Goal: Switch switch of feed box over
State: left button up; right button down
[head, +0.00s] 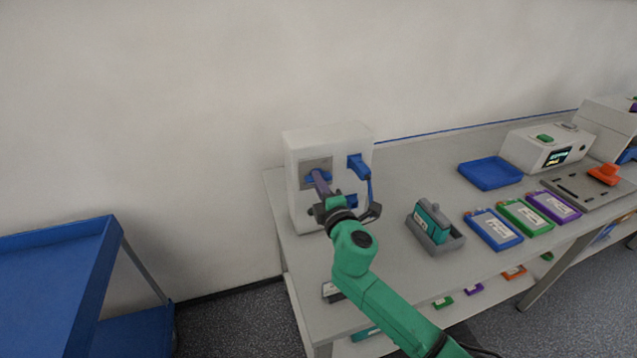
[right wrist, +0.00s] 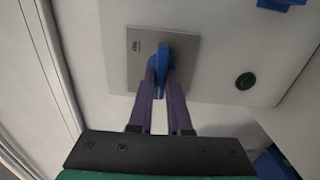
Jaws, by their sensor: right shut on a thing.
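The feed box (head: 338,139) is a white box on the left end of the table, against the wall. On its front is a grey square plate (head: 309,164) with a blue switch handle (head: 325,176). In the right wrist view the handle (right wrist: 164,52) stands upright in the picture on the plate (right wrist: 139,60). My right gripper (head: 317,174) has its purple fingers on either side of the handle and is shut on it. The fingers hide part of the handle in both views. My left gripper is not in view.
A blue plug (head: 357,165) with a hanging cable sits right of the switch. A grey holder with a teal pack (head: 432,221) and a blue tray (head: 490,173) stand to the right. A blue cart (head: 55,270) is at left.

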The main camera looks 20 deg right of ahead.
jog(key=shift+f, duration=0.1)
jog(key=c, duration=0.9)
grip_release()
jog(key=shift+o, duration=0.2)
jog(key=shift+s, duration=0.1)
jog(key=s+b, duration=0.3)
jog(key=s, duration=1.1)
jog(key=shift+s+d, duration=0.25)
jog(key=shift+d, duration=0.2)
